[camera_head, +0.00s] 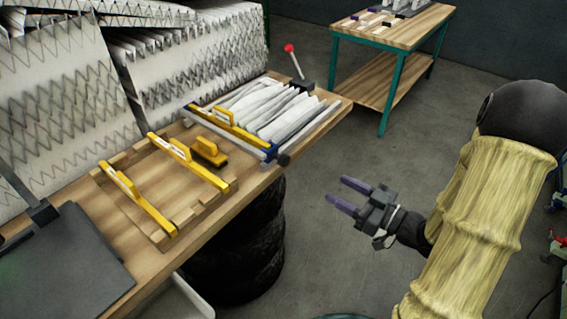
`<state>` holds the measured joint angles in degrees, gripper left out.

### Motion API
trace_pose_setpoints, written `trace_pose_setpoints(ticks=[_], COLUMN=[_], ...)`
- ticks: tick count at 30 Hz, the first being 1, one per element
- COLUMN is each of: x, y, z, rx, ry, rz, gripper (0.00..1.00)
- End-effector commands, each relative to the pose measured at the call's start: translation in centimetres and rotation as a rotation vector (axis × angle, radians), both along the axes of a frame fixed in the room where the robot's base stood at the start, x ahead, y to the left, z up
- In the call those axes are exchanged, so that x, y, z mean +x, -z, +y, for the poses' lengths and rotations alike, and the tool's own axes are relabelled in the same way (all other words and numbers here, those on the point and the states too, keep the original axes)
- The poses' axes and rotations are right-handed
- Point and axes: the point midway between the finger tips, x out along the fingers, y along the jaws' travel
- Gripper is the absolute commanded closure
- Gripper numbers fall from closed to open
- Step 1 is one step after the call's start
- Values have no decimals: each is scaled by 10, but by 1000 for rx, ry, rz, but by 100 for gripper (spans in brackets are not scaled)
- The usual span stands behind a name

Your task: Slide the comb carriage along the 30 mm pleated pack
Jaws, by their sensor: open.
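The white pleated pack (275,108) lies in a fixture at the far right end of the wooden bench. A yellow comb bar with blue ends (226,129), which looks like the comb carriage, lies across the near left side of the pack. My gripper (347,193) is open and empty, over the floor to the right of the bench, apart from the pack and the carriage. Its two purple fingers point left. Pack size markings cannot be read.
Two yellow combs (137,200) sit in a wooden rack, with a short yellow block (209,152) beside them. A red-knobbed lever (289,48) stands behind the pack. A laptop-like dark panel (62,270) is at left. A green-framed table (392,28) stands behind; floor between is clear.

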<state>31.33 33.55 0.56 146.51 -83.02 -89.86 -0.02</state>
Motion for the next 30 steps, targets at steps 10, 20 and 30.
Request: trace_pose_setpoints(ticks=[10,20,30], x=[8,42,79], y=[1,-1,-1], z=[11,55,102], rx=[-3,-1,-2], ry=[-3,-4,-3], rz=[-1,0,0], gripper=[48,48,48])
